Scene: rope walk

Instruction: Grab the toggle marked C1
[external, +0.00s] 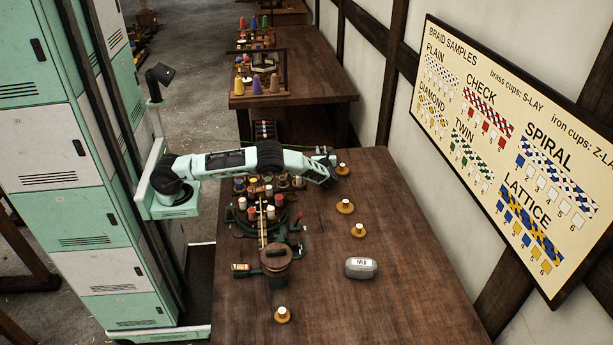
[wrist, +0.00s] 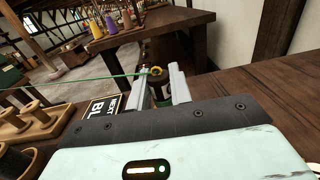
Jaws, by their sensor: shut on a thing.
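A taut green cord (wrist: 80,82) runs from the ring to the left. I cannot read a C1 mark on the piece. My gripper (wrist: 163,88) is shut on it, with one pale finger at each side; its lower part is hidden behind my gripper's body. In the external view my gripper (external: 328,181) is over the far part of the wooden table, and the held piece cannot be made out there.
A braiding stand (external: 265,215) with several bobbins is close below my arm. A dark sign (wrist: 100,105) is just left of my fingers. The table's right side is clear.

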